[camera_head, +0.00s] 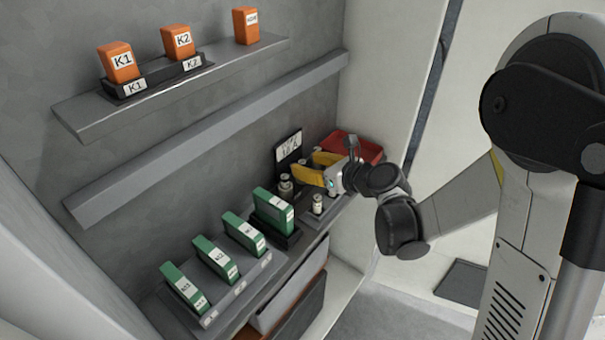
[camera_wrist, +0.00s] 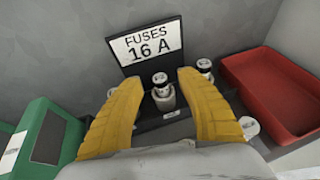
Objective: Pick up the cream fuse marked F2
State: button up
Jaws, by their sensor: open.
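In the wrist view a pale fuse (camera_wrist: 163,97) with a dark-banded top stands upright in a holder, between and beyond my gripper's yellow fingers (camera_wrist: 160,79). The fingers are open, with nothing held. Another pale fuse (camera_wrist: 204,65) stands behind the right finger, and a pale round top (camera_wrist: 249,126) shows beside that finger, partly hidden. I cannot read F2 on any of them. In the head view my gripper (camera_head: 311,167) is over the fuse holder area, with a fuse (camera_head: 285,187) to its left and another (camera_head: 318,204) below it.
A sign reading FUSES 16 A (camera_wrist: 147,46) stands behind the fuses. A red tray (camera_wrist: 272,90) is on the right. A green module (camera_wrist: 42,140) is close on the left. More green modules (camera_head: 215,257) line the lower shelf; orange relays (camera_head: 120,62) stand above.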

jog(key=x, duration=0.2)
jog(key=shift+w+a+f, duration=0.15)
jog(key=shift+w+a, duration=0.05)
jog(key=shift+w, duration=0.05)
grip_shut()
